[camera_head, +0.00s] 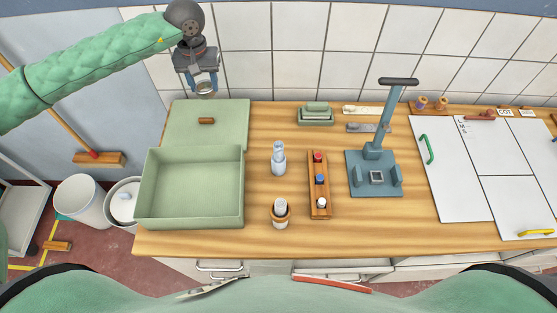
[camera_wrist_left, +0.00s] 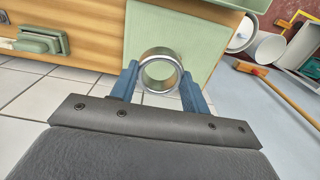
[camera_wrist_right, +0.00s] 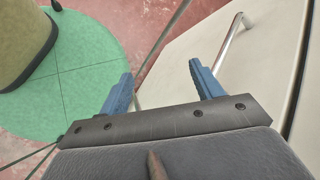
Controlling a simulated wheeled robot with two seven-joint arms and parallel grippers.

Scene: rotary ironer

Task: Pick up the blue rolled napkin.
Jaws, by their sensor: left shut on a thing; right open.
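A pale bluish-white upright roll (camera_head: 278,152), apparently the blue rolled napkin, stands in a light holder on the wooden counter (camera_head: 262,240), right of the green tray. A whiter roll (camera_head: 280,206) with a brown band stands nearer the front edge. My left gripper (camera_head: 204,88) is raised above the back left of the counter, shut on a silver ring (camera_wrist_left: 146,72), apart from both rolls. My right gripper (camera_wrist_right: 160,70) shows only in the right wrist view, open and empty, low beside a pale cabinet front.
A green tray (camera_head: 190,218) and a flat green panel (camera_head: 235,112) fill the left. A wooden rack (camera_head: 313,170) with red, blue and white pieces and a blue-grey press (camera_head: 390,190) stand right of the rolls. White panels (camera_head: 450,180) lie further right.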

